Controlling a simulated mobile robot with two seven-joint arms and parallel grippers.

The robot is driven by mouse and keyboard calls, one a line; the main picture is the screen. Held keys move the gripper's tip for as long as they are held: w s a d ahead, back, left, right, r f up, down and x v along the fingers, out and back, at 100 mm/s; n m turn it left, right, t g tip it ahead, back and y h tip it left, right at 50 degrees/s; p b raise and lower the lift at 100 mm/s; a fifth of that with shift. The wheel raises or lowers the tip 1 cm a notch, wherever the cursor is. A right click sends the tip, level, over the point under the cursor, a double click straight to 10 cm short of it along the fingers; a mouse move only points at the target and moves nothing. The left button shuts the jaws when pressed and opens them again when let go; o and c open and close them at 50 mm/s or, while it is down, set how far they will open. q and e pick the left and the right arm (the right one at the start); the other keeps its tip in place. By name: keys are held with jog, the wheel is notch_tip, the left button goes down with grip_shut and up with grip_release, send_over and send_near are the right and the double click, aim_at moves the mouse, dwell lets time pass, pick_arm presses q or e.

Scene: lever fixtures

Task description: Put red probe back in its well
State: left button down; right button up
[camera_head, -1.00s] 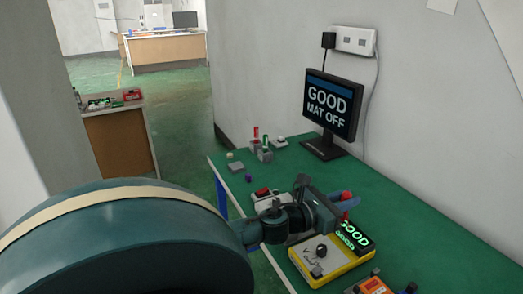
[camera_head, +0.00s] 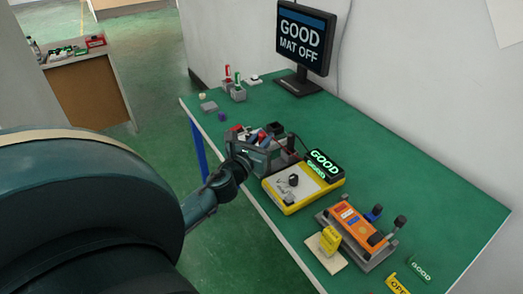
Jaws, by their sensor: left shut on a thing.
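My left gripper (camera_head: 270,143) is just behind the yellow meter (camera_head: 291,204), close above the green bench. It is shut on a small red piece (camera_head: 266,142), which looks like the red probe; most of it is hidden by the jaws. The meter has a dark knob and a lit display (camera_head: 323,165) reading GOOD. I cannot make out a well for the probe near the gripper. My right gripper is not in view.
A monitor (camera_head: 303,38) reading GOOD MAT OFF stands at the back. Small blocks with upright red and green pieces (camera_head: 227,74) stand left of it. The bench's right side is clear.

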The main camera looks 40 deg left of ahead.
pick_arm(q)
notch_tip(320, 180, down, 3)
jog(key=shift+f+b, duration=0.1)
jog(key=shift+b, duration=0.5)
jog(key=shift+f, duration=0.3)
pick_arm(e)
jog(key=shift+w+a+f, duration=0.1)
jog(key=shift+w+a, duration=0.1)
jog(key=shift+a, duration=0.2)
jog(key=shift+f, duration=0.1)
pick_arm(q)
jog(key=shift+f+b, duration=0.2)
jog(key=shift+b, duration=0.1)
jog(key=c, duration=1.3)
grip_release()
